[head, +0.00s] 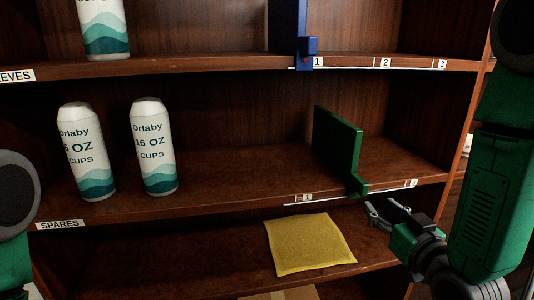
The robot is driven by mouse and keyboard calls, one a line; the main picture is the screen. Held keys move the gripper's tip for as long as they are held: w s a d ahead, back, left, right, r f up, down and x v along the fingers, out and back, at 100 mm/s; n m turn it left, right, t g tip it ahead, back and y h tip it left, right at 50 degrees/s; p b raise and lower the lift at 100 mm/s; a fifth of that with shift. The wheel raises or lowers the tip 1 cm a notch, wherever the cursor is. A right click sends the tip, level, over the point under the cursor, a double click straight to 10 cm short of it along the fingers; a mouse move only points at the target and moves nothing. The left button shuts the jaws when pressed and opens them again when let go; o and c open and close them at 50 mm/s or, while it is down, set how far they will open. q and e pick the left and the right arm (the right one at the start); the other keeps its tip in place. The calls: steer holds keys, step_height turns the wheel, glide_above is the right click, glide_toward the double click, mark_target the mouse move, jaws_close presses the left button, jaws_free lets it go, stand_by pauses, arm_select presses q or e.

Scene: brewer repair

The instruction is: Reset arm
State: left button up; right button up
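My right gripper (384,212) is in front of the shelf at the lower right, its two fingers spread apart with nothing between them. It is close to the lower front end of a green divider (337,145) on the middle shelf, with a small gap seen between them. My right arm comes down along the right edge. Of my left arm, only a green and grey part shows at the left edge; its gripper is out of view.
Two cup sleeves (86,150) stand on the middle shelf (240,190); another stands above. A blue divider (287,25) is on the upper shelf. A yellow cloth-like square (309,245) lies on the lower shelf. The middle shelf is bare between the cups and green divider.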

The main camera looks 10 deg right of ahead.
steer(key=s+a+f+g+p, duration=0.1)
steer(key=s+f+g+p, duration=0.1)
steer(key=s+f+g, duration=0.45)
steer(key=s+a+f+g+p, duration=0.1)
steer(key=s+f+g+p, duration=0.15)
steer(key=f, duration=0.75)
steer(key=s+a+f+g+p, duration=0.1)
steer(key=s+f+g, duration=0.3)
steer(key=s, duration=0.5)
steer(key=s+f+g+p, duration=0.1)
steer(key=s+f+g, duration=0.3)
steer(key=s, duration=0.6)
steer(key=shift+s+a+f+h, duration=0.3)
steer(key=shift+a+f, duration=0.05)
steer(key=shift+a, duration=0.05)
steer(key=shift+w, duration=0.1)
